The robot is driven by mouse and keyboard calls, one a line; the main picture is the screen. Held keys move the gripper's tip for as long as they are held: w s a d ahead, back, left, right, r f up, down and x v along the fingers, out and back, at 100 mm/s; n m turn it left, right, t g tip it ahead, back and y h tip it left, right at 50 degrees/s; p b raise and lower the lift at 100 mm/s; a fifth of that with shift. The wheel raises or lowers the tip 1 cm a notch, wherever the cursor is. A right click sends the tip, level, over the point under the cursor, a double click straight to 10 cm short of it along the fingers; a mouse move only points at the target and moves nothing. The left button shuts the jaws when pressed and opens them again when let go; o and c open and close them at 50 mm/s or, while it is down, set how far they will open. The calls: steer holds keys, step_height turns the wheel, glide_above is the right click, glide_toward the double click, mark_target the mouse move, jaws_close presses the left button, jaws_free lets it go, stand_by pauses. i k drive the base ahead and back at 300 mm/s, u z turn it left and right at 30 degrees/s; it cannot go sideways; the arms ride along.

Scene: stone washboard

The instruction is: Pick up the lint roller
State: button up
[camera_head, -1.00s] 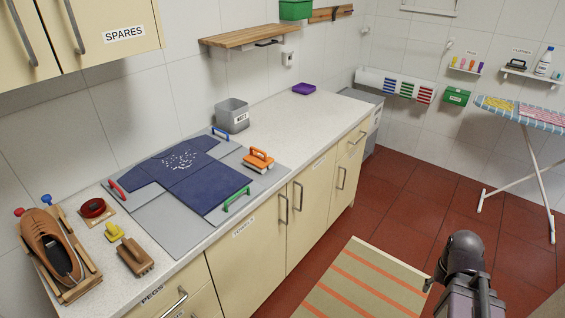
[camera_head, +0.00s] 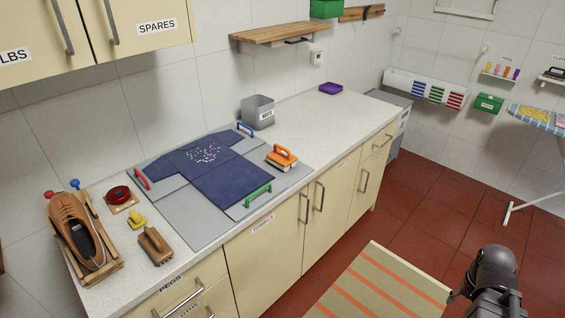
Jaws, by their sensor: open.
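I cannot single out the lint roller for certain. An orange-handled tool (camera_head: 282,157) with a pale base sits on the right part of the grey folding board (camera_head: 190,219). A brown brush-like block (camera_head: 155,246) and a small yellow item (camera_head: 136,219) lie on the counter left of the board. My gripper (camera_head: 463,292) is partly in view at the lower right, beyond the counter's front and over the floor side. It is open and far from these things. Most of its fingers are hidden behind my dark wrist.
A dark blue garment (camera_head: 234,183) lies on the board. A brown shoe (camera_head: 75,230) in a wooden frame stands at the counter's left end. A grey bin (camera_head: 258,110) and a purple tray (camera_head: 330,88) stand behind. The counter (camera_head: 325,123) is clear at right. A striped mat (camera_head: 375,290) covers the floor.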

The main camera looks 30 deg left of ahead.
mark_target(281, 158)
steer(key=i, duration=0.55)
steer(key=u, duration=3.7)
steer(key=i, duration=0.1)
steer(key=z, duration=1.25)
